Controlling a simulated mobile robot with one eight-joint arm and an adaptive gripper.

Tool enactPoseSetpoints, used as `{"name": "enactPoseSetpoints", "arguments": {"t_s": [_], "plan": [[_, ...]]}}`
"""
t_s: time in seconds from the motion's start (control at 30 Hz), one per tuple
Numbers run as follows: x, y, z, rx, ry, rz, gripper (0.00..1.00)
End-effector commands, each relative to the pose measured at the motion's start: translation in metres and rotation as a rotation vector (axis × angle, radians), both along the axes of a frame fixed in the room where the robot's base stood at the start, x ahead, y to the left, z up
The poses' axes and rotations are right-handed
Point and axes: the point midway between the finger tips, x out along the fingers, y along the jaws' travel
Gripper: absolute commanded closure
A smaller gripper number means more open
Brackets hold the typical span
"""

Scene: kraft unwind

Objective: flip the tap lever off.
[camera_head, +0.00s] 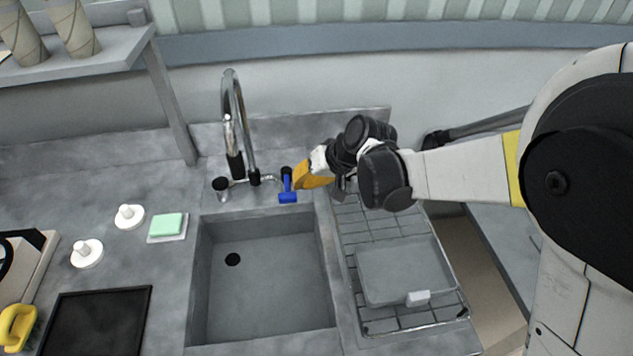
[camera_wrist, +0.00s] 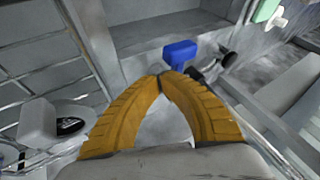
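The tap is a tall chrome gooseneck (camera_head: 238,120) behind the sink, with a low crossbar at its foot. A blue lever (camera_head: 288,190) sits at the right end of that crossbar; the same blue lever is in the wrist view (camera_wrist: 180,54), just beyond my fingertips. My gripper (camera_head: 299,178), with orange-yellow fingers, is right of the lever and very close to it. In the wrist view my gripper (camera_wrist: 161,78) has its two fingertips together with nothing between them. I cannot tell whether the fingertips touch the lever.
The empty sink basin (camera_head: 265,311) lies in front of the tap. A wire rack with a grey tray (camera_head: 405,270) is to its right. A green sponge (camera_head: 167,224) on a dish and white knobs (camera_head: 130,216) are on the counter at left. A shelf (camera_head: 80,66) hangs at upper left.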

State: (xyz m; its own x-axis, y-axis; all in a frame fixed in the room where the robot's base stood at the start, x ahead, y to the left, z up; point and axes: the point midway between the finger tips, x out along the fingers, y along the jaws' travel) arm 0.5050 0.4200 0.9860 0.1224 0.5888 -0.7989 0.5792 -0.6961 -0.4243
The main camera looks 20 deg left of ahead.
Motion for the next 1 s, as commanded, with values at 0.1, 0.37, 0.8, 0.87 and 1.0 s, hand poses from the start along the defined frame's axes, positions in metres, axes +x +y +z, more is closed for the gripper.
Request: {"name": "enactPoseSetpoints", "arguments": {"t_s": [0.1,0.37,0.8,0.87,1.0], "plan": [[-0.002,0.004,0.0,0.0,0.0,0.0,1.0],[-0.002,0.005,0.001,0.001,0.0,-0.001,1.0],[-0.013,0.019,0.001,0.001,0.0,-0.001,1.0],[-0.013,0.019,0.001,0.001,0.0,-0.001,1.0],[-0.012,0.017,0.0,0.001,0.0,-0.001,1.0]]}}
